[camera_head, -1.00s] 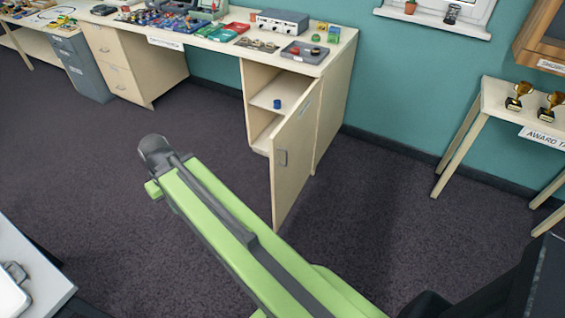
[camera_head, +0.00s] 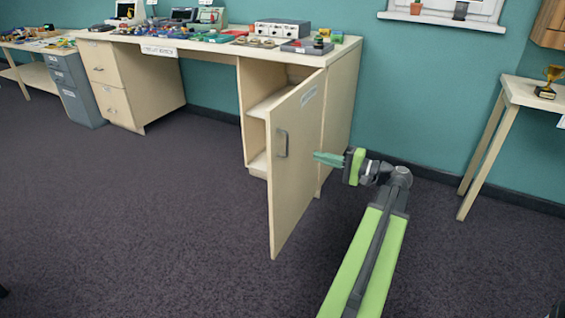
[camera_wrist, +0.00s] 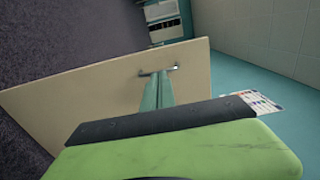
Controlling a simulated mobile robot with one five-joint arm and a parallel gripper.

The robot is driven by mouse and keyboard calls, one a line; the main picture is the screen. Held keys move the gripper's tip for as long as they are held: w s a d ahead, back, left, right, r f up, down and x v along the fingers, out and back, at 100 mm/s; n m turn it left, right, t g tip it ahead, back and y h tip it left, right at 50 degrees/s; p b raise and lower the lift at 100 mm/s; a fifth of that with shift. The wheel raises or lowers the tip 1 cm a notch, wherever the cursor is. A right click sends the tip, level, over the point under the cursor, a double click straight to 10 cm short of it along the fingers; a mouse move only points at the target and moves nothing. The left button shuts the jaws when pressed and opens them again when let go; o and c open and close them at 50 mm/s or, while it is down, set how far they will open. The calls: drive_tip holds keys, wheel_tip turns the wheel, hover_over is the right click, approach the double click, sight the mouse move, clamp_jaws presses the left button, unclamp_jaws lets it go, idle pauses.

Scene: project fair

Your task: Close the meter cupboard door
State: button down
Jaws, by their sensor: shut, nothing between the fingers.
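The meter cupboard door (camera_head: 298,185) stands open at the bench's right end, its outer face with a grey handle (camera_head: 282,143) and a small label turned toward me. Its free edge points into the room, and part of the shelved inside shows to its left. My gripper (camera_head: 317,157) is shut and empty, its green fingers pointing left at the door's outer face, to the right of the handle. In the wrist view the door (camera_wrist: 75,95) lies across the picture, and my fingertips (camera_wrist: 160,76) overlap the handle's line of sight. I cannot tell whether they touch the door.
The bench top (camera_head: 210,45) holds electronics and a silver box (camera_head: 283,31). A trophy table (camera_head: 525,92) stands right against the teal wall. Grey drawers (camera_head: 77,90) stand left. The carpet in front of the door is clear.

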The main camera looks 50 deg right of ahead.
sight(274, 144)
drive_tip(key=x, duration=1.3)
drive_tip(key=shift+w+a, duration=0.1)
drive_tip(key=shift+w, duration=0.4)
drive_tip(key=shift+w, duration=0.1)
